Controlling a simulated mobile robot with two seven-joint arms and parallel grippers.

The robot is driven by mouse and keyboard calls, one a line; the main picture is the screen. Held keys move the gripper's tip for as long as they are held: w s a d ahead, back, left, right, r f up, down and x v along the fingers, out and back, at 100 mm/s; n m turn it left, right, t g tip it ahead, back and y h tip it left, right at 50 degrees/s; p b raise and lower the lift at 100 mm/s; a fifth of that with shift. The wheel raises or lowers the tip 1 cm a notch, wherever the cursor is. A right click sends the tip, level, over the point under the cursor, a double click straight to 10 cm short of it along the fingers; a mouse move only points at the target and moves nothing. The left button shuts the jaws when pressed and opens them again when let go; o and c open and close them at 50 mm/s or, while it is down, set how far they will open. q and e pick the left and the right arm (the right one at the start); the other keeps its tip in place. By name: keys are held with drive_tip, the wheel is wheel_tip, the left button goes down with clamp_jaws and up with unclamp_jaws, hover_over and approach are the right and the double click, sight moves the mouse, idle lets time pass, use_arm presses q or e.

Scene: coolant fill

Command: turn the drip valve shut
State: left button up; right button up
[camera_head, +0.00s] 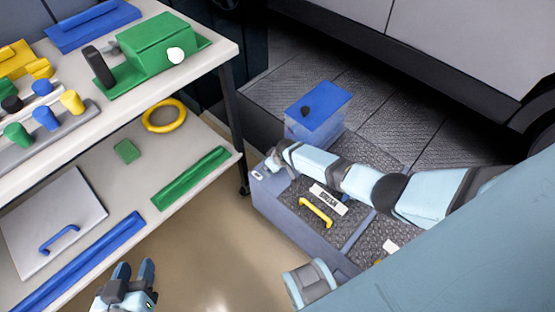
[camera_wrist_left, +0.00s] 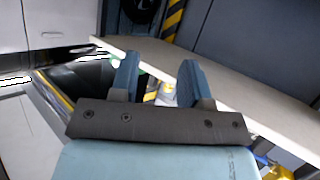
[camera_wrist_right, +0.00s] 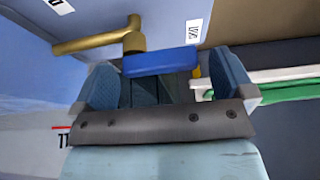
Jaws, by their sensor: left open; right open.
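The drip valve shows in the right wrist view as a brass pipe (camera_wrist_right: 92,43) with a blue handle (camera_wrist_right: 160,62) at its end. My right gripper (camera_wrist_right: 163,85) is open, with the blue handle between or just beyond its fingertips; I cannot tell whether they touch. In the head view my right gripper (camera_head: 277,157) is at the upper left edge of the grey-blue cabinet (camera_head: 298,226), and the valve is not discernible there. My left gripper (camera_head: 129,283) is open and empty, low in front of the shelf; its fingers also show in the left wrist view (camera_wrist_left: 158,78).
A clear container with a blue lid (camera_head: 328,103) stands behind my right gripper. A yellow handle (camera_head: 316,211) is on the cabinet top. A two-level white shelf (camera_head: 205,140) at the left holds a green block (camera_head: 150,42), a yellow ring (camera_head: 164,116) and other parts. Bare floor lies between.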

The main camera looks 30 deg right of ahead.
use_arm(q)
drive_tip(key=a+p, duration=0.1)
drive_tip(key=p, duration=0.1)
drive_tip(key=s+f+g+y+p, duration=0.1)
drive_tip(key=p, duration=0.2)
drive_tip(key=shift+a+p, duration=0.35)
use_arm(e)
drive_tip(key=v, duration=1.3)
use_arm(q)
drive_tip(key=shift+r, duration=0.1)
use_arm(e)
drive_tip(key=shift+r, duration=0.15)
